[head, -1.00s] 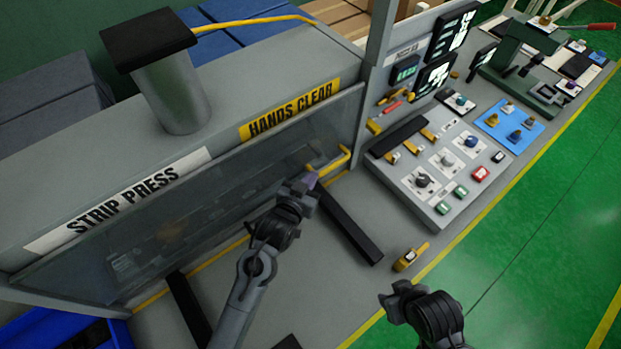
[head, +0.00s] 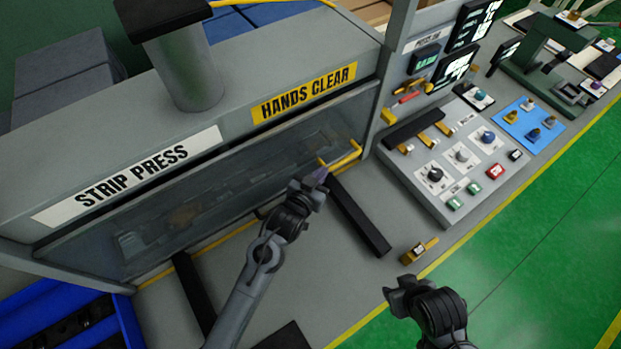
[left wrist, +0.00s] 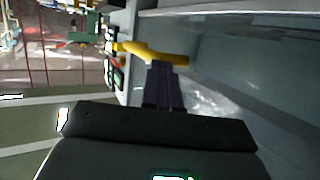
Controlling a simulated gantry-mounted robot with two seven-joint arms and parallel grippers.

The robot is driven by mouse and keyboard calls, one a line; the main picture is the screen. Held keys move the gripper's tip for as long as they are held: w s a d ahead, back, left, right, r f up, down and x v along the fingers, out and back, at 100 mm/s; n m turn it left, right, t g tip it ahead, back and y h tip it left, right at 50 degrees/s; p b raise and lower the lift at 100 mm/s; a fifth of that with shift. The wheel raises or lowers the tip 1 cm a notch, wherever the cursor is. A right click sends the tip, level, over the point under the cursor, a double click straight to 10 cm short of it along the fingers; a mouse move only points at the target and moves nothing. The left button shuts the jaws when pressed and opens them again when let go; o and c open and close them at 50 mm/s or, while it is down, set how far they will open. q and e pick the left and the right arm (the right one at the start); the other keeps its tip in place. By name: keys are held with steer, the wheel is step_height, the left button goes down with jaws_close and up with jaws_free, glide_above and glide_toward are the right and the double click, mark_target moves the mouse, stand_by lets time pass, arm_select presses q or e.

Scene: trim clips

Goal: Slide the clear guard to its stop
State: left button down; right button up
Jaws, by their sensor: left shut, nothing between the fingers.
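The clear guard (head: 215,190) is a see-through panel across the front of the grey strip press, below its labels. Its yellow handle (head: 344,158) is at the panel's right end and also shows in the left wrist view (left wrist: 150,53). My left gripper (head: 321,176) is shut and empty, its purple-grey fingertips (left wrist: 162,82) against or just short of the handle's near side. I cannot tell whether they touch. My right gripper (head: 393,291) is away from the guard, above the bench's front edge; its finger opening is unclear.
Two black bars (head: 358,215) lie on the bench before the press. A small yellow device (head: 418,250) sits near the front edge. A control panel (head: 462,160) with knobs and buttons stands to the right. A blue bin (head: 68,310) is at lower left.

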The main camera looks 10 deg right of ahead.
arm_select(q)
steer(key=w+r+p+v, duration=0.1)
steer(key=r+p+v, duration=0.15)
steer(key=v, duration=1.05)
steer(key=s+a+f+n+g+y, duration=0.2)
steer(key=s+a+f+n+y, duration=0.1)
steer(key=s+a+f, duration=0.5)
steer(key=s+a+r+n+g+y+p, duration=0.15)
steer(key=s+a+g+y, duration=0.45)
steer(key=s+a, duration=0.85)
step_height(320, 180, up, 15)
steer(key=h+p, duration=0.1)
steer(key=p, duration=1.3)
steer(key=shift+w+g, duration=0.2)
steer(key=shift+g, duration=0.1)
